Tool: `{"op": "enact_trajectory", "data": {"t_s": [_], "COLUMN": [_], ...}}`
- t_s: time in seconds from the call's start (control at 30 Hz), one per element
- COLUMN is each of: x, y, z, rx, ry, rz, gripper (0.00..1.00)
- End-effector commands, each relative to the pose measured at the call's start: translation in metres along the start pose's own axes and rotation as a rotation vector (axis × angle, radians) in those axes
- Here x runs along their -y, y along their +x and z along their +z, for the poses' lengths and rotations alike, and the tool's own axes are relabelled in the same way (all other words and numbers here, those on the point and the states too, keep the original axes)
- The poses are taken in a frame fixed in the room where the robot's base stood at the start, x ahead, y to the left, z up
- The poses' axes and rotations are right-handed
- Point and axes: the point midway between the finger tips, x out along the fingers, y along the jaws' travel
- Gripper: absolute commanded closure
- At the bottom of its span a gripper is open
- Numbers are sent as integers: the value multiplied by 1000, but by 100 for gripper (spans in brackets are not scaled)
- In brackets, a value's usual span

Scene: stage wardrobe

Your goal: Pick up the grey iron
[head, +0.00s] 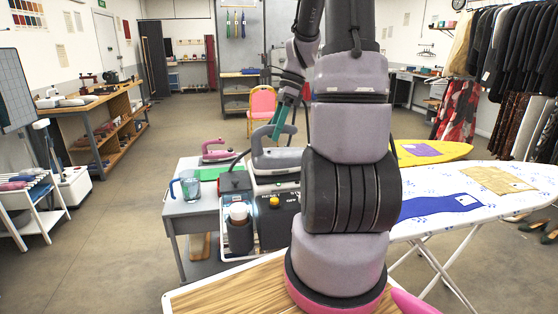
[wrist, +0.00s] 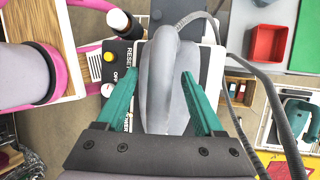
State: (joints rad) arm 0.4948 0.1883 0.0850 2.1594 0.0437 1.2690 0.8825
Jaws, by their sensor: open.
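My gripper (head: 279,128) is at the iron's handle in the head view. In the wrist view my gripper (wrist: 160,74) is open, with one teal finger on each side of the iron's grey body. I cannot tell whether either finger touches it.
A black panel with a yellow button (head: 274,202), a white-capped bottle (head: 238,225) and a blue jug (head: 189,187) stand near the iron. A pink iron (head: 219,151) is behind the jug. A patterned ironing board (head: 430,192) is at right.

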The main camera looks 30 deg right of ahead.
Motion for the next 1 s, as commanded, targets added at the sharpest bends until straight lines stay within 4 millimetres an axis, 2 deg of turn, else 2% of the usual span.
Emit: {"op": "enact_trajectory", "data": {"t_s": [0.07,0.1,0.27,0.3,0.67,0.77,1.0], "x": [0,0,0,0,0,-2,-10], "y": [0,0,0,-1,-6,-16,-54], "z": [0,0,0,0,2,6,22], "rx": [0,0,0,-1,-1,-1,-2], "ry": [0,0,-1,-1,-2,-3,-4], "rz": [0,0,0,-1,-4,-7,-7], "gripper": [31,34,96,100,100,100,100]}}
